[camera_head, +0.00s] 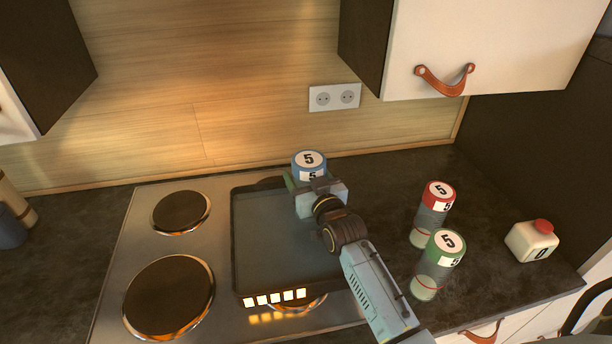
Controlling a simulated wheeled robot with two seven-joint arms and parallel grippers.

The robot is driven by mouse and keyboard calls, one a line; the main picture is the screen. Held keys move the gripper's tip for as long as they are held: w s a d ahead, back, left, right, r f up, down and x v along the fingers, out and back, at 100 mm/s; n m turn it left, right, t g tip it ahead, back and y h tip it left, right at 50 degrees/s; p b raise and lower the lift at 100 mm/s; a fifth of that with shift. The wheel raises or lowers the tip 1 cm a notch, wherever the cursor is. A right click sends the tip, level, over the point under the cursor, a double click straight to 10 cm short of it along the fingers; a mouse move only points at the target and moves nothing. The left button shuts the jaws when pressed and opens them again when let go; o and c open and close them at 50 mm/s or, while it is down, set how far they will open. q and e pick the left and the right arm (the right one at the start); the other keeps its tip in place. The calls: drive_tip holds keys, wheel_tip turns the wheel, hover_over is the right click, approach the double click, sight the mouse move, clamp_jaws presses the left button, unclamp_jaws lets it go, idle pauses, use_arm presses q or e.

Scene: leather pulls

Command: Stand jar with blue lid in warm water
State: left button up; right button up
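The jar with the blue lid (309,160) is at the back right corner of a dark rectangular pan (244,262) on the stove. The jar looks upright, with a "5" on its lid. The pan holds a flat, greyish, see-through layer that looks like water. My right gripper (313,181) reaches in from the lower right and is closed around the jar just below its lid. The gripper hides the jar's lower part, so I cannot tell whether its base touches the pan's bottom. My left gripper is not in view.
A red-lidded jar (432,214) and a green-lidded jar (438,265) stand on the counter right of the stove. A white container with a red cap (532,241) is farther right. Two bare hotplates (168,297) are left of the pan. A cabinet (480,45) overhangs the back right.

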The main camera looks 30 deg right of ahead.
drive_tip(key=shift+r, duration=0.15)
drive_tip(key=o, duration=1.5)
drive_tip(key=shift+f, duration=0.25)
drive_tip(key=shift+c, duration=0.2)
drive_tip(key=s, duration=0.7)
drive_tip(key=shift+s+a+r, duration=0.15)
drive_tip(key=shift+s+a, duration=0.1)
drive_tip(key=shift+s, duration=0.05)
